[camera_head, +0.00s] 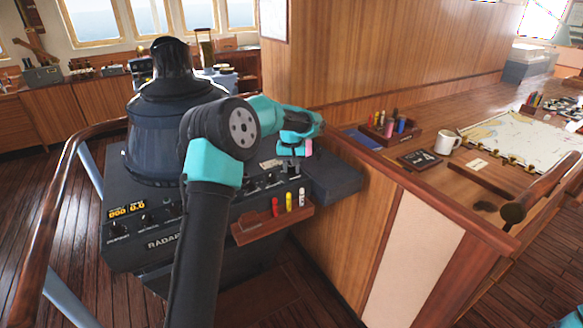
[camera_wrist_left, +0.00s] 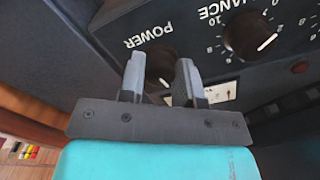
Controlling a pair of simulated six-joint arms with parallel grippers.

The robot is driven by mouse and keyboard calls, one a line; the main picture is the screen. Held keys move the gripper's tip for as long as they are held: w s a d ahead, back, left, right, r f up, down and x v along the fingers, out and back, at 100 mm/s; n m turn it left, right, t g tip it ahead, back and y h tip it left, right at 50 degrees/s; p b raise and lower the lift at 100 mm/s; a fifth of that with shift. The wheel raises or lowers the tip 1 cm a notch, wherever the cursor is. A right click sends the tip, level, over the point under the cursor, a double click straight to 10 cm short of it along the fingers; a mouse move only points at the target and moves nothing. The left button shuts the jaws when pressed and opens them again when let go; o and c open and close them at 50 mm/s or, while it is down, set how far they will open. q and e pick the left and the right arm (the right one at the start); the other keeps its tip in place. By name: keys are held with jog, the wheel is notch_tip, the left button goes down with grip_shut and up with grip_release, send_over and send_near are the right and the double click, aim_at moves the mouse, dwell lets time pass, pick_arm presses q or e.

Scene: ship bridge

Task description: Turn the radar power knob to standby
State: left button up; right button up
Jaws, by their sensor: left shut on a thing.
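The radar power knob (camera_wrist_left: 160,66) is a dark round knob on the console's dark front panel. It sits beside the word POWER, which reads upside down in the left wrist view. My left gripper (camera_wrist_left: 161,72) has its two grey fingers on either side of the knob, shut on it. In the head view my left gripper (camera_head: 296,147) is at the right part of the radar console (camera_head: 125,250). My own arm hides much of the panel, and the power knob cannot be made out there.
Another dark knob (camera_wrist_left: 250,36) with a numbered scale is beside the power knob. A wooden holder (camera_head: 272,226) with red, yellow and white markers hangs on the console front. A wooden rail (camera_head: 45,225) curves along the left. A chart table (camera_head: 480,190) stands at right.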

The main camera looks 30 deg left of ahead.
aim_at(291, 167)
pick_arm(q)
jog(key=shift+m, duration=1)
jog(key=o, duration=0.9)
jog(key=shift+o, duration=0.2)
jog(key=shift+r, duration=0.15)
notch_tip(291, 167, up, 17)
